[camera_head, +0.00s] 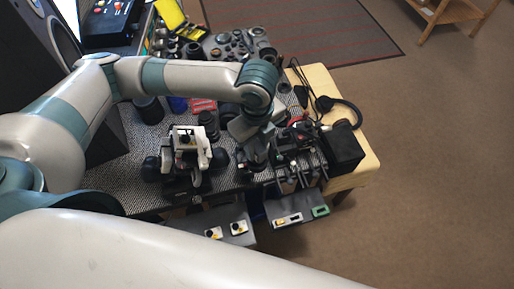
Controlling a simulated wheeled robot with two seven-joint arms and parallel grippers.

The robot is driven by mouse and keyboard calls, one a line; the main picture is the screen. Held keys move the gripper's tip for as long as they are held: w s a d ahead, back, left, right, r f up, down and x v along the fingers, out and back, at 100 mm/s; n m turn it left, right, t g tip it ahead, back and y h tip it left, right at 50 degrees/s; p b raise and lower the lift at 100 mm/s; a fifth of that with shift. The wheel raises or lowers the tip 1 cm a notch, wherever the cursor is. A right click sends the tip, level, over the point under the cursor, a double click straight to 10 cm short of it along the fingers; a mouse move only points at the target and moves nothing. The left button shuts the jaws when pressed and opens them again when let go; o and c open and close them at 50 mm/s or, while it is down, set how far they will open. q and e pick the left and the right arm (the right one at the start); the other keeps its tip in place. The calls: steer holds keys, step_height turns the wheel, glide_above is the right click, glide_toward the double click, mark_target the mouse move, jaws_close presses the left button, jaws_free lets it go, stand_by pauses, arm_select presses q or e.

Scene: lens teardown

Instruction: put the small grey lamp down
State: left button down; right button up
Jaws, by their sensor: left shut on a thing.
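My left arm comes in from the left and bends down over the right part of the work table (125,185). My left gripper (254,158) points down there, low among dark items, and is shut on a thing. That thing is small and dark in this view and mostly hidden by the gripper; I take it to be the small grey lamp, but its shape cannot be made out. I cannot tell whether it touches the table top. My right gripper is not in view.
A white and black device (188,150) stands left of the gripper. Dark equipment and a black box (343,149) crowd its right side. Headphones (345,108) lie on a pale wooden top (318,78). Lens parts (235,42) lie behind. Open drawers (230,222) jut out in front.

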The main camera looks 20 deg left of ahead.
arm_select(q)
steer(key=shift+f+p, duration=0.3)
steer(key=shift+f, duration=0.7)
steer(key=shift+f, duration=0.35)
steer(key=c, duration=1.4)
jaws_free()
steer(key=shift+r, duration=0.2)
